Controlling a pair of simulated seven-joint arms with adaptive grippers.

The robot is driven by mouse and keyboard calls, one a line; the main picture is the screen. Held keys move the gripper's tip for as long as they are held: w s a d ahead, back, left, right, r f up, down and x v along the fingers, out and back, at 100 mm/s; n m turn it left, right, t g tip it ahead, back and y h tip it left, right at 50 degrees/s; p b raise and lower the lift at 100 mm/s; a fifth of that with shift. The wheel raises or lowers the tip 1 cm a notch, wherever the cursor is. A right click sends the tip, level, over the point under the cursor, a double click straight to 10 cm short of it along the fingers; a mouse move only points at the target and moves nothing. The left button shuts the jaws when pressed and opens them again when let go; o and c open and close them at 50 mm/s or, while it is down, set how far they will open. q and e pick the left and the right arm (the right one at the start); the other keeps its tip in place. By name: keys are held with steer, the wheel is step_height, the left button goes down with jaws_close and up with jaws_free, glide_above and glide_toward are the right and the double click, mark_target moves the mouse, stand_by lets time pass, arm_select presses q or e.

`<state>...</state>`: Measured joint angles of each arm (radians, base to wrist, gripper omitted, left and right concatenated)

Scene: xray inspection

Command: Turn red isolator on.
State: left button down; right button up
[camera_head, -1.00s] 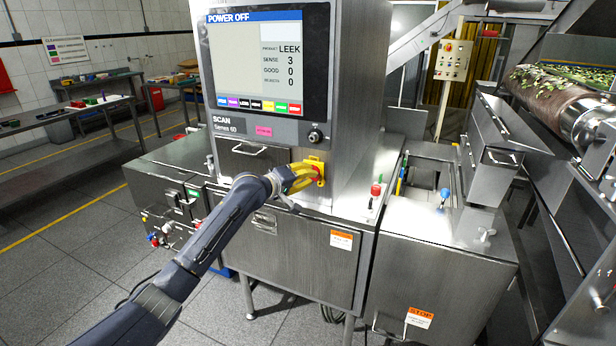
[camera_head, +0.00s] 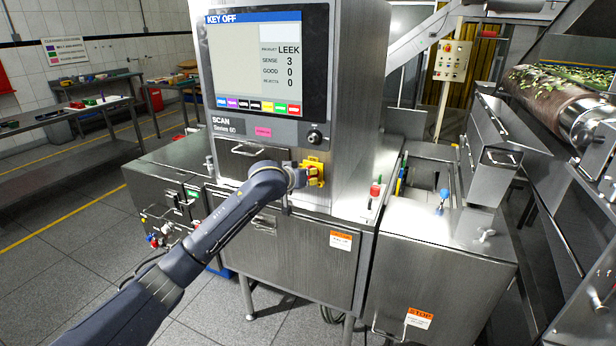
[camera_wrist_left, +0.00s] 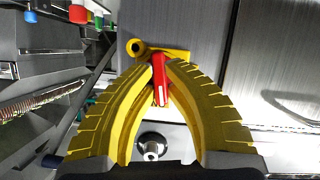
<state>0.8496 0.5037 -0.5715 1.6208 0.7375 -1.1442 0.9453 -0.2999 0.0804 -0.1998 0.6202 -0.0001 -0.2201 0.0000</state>
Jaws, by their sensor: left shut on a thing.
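The red isolator handle (camera_wrist_left: 159,80) sits on a yellow plate (camera_head: 317,166) on the front of the steel scanner, below the screen. In the left wrist view the handle lies between the two yellow fingers of my left gripper (camera_wrist_left: 158,72), which are shut on it near their tips. In the head view my left gripper (camera_head: 305,177) covers much of the isolator. The screen (camera_head: 255,65) reads KEY OFF. My right gripper is not in view.
A key switch (camera_head: 315,137) is above the isolator. A red button (camera_head: 375,189) stands on the ledge to the right. A conveyor roller with green leaves (camera_head: 550,95) is at the far right. Benches (camera_head: 70,115) stand at the back left.

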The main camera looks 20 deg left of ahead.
arm_select(q)
steer(key=shift+m+y, duration=0.5)
steer(key=shift+m, duration=0.2)
steer(key=c, duration=1.4)
jaws_free()
steer(key=shift+s, duration=0.1)
steer(key=v, duration=1.1)
steer(key=shift+s+r, duration=0.2)
steer(key=shift+s, duration=0.15)
steer(key=shift+f, duration=0.1)
